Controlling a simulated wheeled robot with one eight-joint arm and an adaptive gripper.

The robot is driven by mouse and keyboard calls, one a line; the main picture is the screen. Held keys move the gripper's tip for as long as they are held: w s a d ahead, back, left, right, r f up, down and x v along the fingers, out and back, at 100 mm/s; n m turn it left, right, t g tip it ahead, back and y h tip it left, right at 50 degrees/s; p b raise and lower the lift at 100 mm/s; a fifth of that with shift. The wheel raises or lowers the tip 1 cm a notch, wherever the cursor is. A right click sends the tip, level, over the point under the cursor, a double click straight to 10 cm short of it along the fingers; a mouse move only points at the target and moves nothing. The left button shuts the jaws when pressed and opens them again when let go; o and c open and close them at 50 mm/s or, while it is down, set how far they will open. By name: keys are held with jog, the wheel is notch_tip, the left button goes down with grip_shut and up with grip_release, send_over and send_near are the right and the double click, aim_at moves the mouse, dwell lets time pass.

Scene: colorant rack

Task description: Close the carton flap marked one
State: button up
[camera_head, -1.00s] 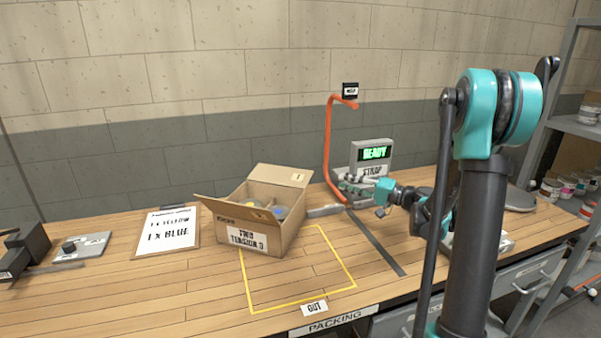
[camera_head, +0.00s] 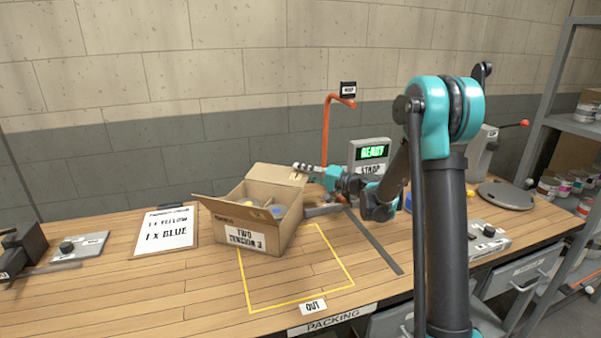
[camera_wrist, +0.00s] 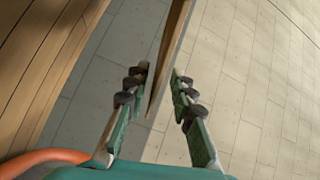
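An open carton (camera_head: 268,238) labelled "TWO TENSION 3" stands on the bench. Its back flap (camera_head: 267,174) is raised, with its right end behind my gripper. The left flap (camera_head: 222,208) hangs outward. Blue and grey lids (camera_head: 277,210) show inside. My gripper (camera_head: 303,168) is at the back right corner of the carton, at the height of the raised flap's top. In the wrist view my gripper (camera_wrist: 159,72) has its fingers apart, with a thin brown board edge (camera_wrist: 168,60), seemingly the flap, between them. Contact cannot be told. The mark on the flap is hidden now.
An orange post (camera_head: 326,135) with a small black sign and the strap unit (camera_head: 370,155) reading "READY" stand behind my arm. An order sheet (camera_head: 166,230) lies left of the carton. A yellow outlined area (camera_head: 300,270) in front is clear.

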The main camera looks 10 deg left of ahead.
jog(key=shift+a, duration=0.25)
grip_shut()
dwell(0.3)
